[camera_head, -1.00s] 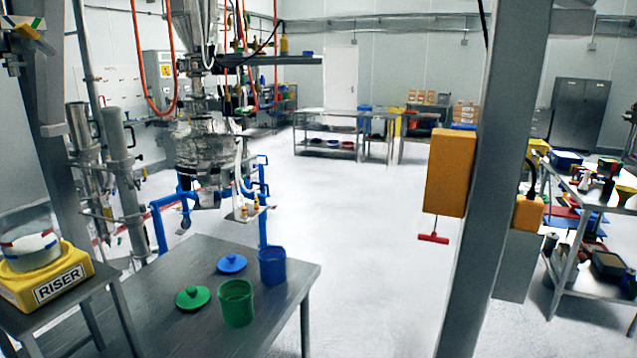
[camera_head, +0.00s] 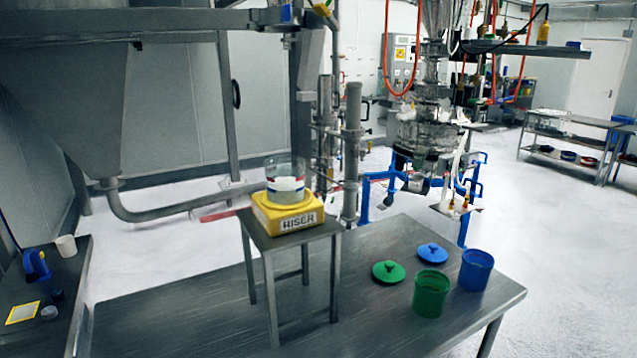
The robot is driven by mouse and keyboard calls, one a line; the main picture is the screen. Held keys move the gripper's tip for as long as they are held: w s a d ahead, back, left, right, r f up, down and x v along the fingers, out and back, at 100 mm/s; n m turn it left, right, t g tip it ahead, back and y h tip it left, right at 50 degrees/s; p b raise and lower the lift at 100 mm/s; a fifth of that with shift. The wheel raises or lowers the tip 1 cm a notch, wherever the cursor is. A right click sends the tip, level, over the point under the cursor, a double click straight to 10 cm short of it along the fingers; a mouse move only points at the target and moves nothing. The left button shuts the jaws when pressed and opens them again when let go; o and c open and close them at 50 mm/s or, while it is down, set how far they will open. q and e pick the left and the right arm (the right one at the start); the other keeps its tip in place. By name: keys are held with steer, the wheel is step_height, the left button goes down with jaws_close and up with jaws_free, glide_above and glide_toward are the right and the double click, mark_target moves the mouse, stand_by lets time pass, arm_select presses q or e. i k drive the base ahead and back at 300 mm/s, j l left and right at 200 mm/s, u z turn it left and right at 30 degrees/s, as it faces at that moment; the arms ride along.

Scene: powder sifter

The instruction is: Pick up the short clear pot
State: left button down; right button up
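A short clear pot (camera_head: 285,182) with red and blue bands and pale contents stands upright on a yellow block marked RISER (camera_head: 287,213). Neither of my grippers shows in the head view.
The metal table (camera_head: 190,305) also holds a green pot (camera_head: 431,293), a blue pot (camera_head: 475,270), a green lid (camera_head: 388,272) and a blue lid (camera_head: 432,252). A side table (camera_head: 70,290) at far left carries small items. A large hopper (camera_head: 65,100) hangs at upper left.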

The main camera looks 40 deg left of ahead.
mark_target(285, 177)
steer(key=k+j+u, duration=0.15)
steer(key=u, duration=1.1)
